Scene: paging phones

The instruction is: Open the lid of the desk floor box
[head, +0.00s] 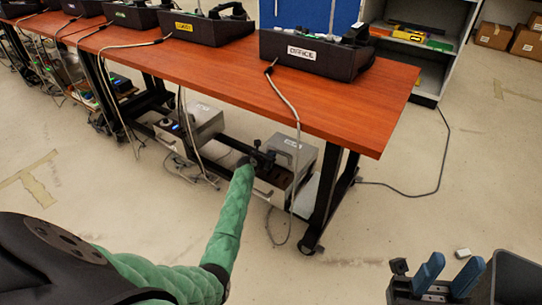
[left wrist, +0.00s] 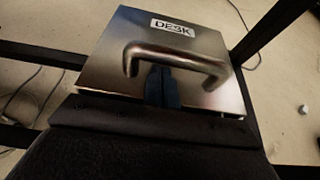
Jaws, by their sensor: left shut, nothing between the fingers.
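The desk floor box (head: 305,152) is a grey metal box under the right end of the wooden desk. In the left wrist view its shiny metal lid (left wrist: 110,65) carries a DESK label (left wrist: 173,27) and an arched metal handle (left wrist: 205,65). My left gripper (left wrist: 162,72) has its dark blue fingers together at the middle of the handle, with nothing between them. I cannot tell whether the tips are under the bar or just beside it. In the head view my left gripper (head: 262,155) partly covers the box. My right gripper (head: 447,280) is open and empty at the lower right, far from the box.
The wooden desk (head: 350,110) overhangs the box, with a black desk leg (head: 328,195) right of it. A second grey floor box (head: 203,122) stands to the left. A cable (head: 297,110) hangs in front. The floor at right is mostly clear.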

